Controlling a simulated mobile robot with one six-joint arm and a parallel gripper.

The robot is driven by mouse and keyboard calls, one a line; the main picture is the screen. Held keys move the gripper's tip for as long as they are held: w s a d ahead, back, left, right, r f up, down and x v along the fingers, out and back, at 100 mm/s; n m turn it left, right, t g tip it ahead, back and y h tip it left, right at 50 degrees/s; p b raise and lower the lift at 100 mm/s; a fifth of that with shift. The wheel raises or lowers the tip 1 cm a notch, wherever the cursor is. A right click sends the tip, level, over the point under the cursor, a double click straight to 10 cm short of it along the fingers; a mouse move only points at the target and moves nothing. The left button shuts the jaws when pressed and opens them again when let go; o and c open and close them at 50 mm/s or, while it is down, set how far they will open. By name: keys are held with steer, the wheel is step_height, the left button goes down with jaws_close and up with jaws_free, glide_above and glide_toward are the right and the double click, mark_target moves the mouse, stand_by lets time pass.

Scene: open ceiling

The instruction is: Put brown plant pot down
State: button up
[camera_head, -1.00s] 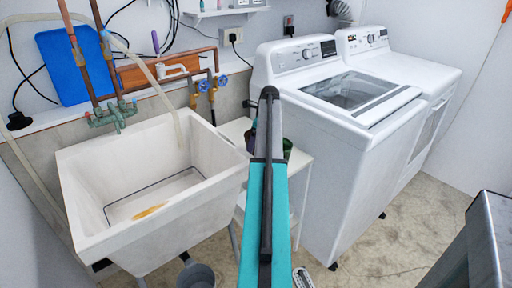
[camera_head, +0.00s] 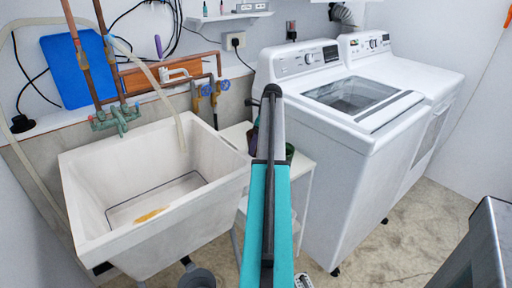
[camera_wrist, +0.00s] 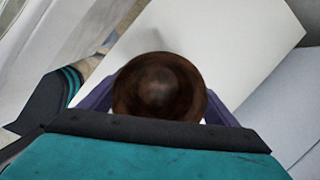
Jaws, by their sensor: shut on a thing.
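The brown plant pot (camera_wrist: 158,85) shows in the wrist view as a round, dark brown shape. My gripper (camera_wrist: 160,108) is shut on it, with a purple finger on each side. Beyond the pot is the white top of a small table (camera_wrist: 225,40). I cannot tell whether the pot touches it. In the head view, the same small white table (camera_head: 237,133) stands between the sink and the washer. My teal arm hides the pot and most of my gripper there.
A white laundry sink (camera_head: 95,210) stands left of the small table. A white washing machine (camera_head: 330,160) stands close on its right. A dark green object (camera_head: 289,152) shows partly behind my arm at the table. A grey bucket (camera_head: 197,278) sits under the sink.

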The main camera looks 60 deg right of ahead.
step_height(320, 180, up, 8)
steer(key=shift+f, duration=0.25)
steer(key=shift+s, duration=0.1)
stand_by(0.6)
